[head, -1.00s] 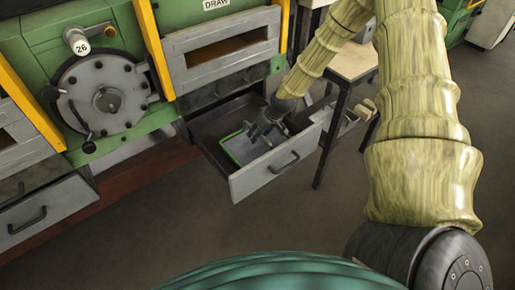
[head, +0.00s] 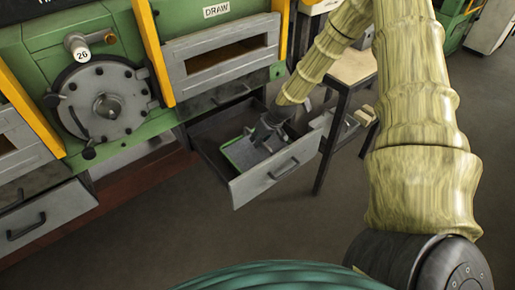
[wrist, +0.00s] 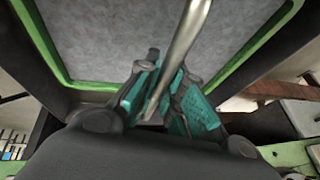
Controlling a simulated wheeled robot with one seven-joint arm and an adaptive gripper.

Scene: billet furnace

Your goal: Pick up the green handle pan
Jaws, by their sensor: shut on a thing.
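The pan is a shallow grey tray with a green rim (head: 231,156), inside the open drawer (head: 277,177). In the wrist view its grey floor (wrist: 110,40) and green edges fill the upper part. A pale metal rod, seemingly the pan's handle (wrist: 188,32), runs over the floor and down between my fingers. My gripper (wrist: 163,92) has its teal pads shut on this rod. In the head view my gripper (head: 266,138) reaches down into the drawer and hides part of the pan. I cannot tell whether the pan is clear of the drawer floor.
The green furnace front with a round grey hatch (head: 108,106) and a slotted panel (head: 222,58) stands behind and left. A small table (head: 350,68) with dark legs stands close to the drawer's right. Another drawer (head: 48,222) is at lower left. The floor in front is clear.

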